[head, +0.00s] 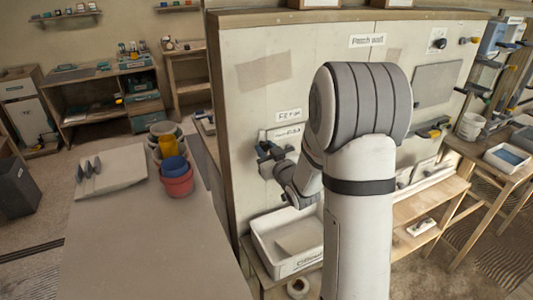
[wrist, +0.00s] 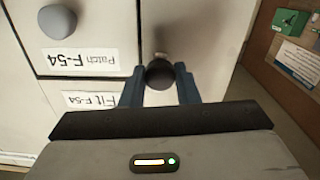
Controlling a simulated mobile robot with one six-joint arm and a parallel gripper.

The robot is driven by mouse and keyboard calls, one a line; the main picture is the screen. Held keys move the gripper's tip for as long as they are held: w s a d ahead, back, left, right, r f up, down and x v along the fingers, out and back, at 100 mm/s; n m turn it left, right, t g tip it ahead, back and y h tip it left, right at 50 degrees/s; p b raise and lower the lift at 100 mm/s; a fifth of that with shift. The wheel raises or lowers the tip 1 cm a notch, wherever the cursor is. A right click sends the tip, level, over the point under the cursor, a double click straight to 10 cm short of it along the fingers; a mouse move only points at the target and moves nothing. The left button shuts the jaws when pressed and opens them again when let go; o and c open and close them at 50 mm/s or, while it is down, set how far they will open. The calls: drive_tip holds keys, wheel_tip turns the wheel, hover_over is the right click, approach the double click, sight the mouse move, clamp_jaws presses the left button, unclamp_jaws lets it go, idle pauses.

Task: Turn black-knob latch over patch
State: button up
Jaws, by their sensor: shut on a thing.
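The black knob (wrist: 159,74) of the latch shows in the wrist view, in front of a pale upright panel face. My gripper (wrist: 158,84) has its two blue fingers on either side of the knob and is shut on it. A metal part shows just behind the knob. A label reading "Patch F-54" (wrist: 80,60) appears upside down to the left of the knob, with a second label (wrist: 95,100) below it. In the head view my gripper (head: 268,152) is at the panel, below two small labels; the knob is too small to tell there.
A grey rounded knob (wrist: 57,21) is at upper left in the wrist view. In the head view, a white tray (head: 290,245) stands below my gripper. A table with stacked pots (head: 175,177) is left of the wall panel (head: 235,100). Shelves and another table are right.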

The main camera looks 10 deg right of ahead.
drive_tip(key=m+b, duration=0.3)
drive_tip(key=shift+f+m, duration=0.2)
drive_tip(key=shift+m, duration=0.1)
drive_tip(key=m+b, duration=0.2)
drive_tip(key=m, duration=0.2)
drive_tip(key=shift+r+m, duration=0.1)
drive_tip(key=shift+m, duration=0.2)
drive_tip(key=m+b, duration=0.1)
drive_tip(key=m, duration=0.3)
drive_tip(key=shift+m, duration=2)
drive_tip(key=shift+d, duration=0.1)
drive_tip(key=o, duration=1)
